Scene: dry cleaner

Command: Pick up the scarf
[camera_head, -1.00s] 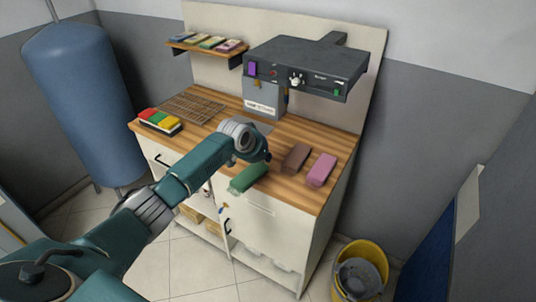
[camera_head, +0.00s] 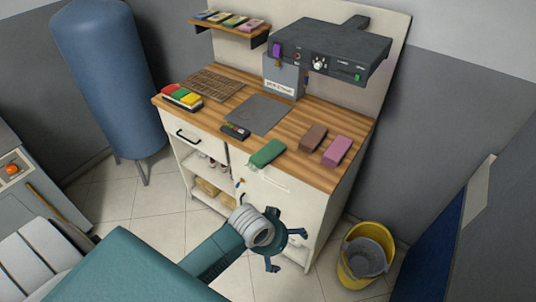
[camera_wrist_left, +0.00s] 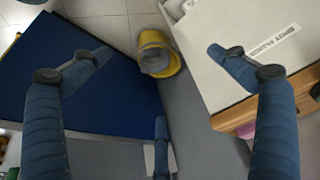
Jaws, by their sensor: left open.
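Three folded cloth-like items lie along the front right of the wooden counter: a green one (camera_head: 267,153) with a pale edge at its left end, a brown one (camera_head: 313,138) and a pink one (camera_head: 337,151). The green one may be the scarf, but I cannot tell for sure. My left gripper (camera_head: 287,250) is open and empty, in front of the white cabinet and below the counter top. In the left wrist view, nothing is between its spread fingers (camera_wrist_left: 158,54). My right gripper is not in view.
The counter (camera_head: 203,107) also holds a grey plate (camera_head: 258,114), a small dark device (camera_head: 235,131), coloured blocks (camera_head: 182,96) and a wooden grid (camera_head: 214,85). A dark machine (camera_head: 330,50) overhangs its back. A yellow bucket (camera_head: 349,270) stands on the floor at right.

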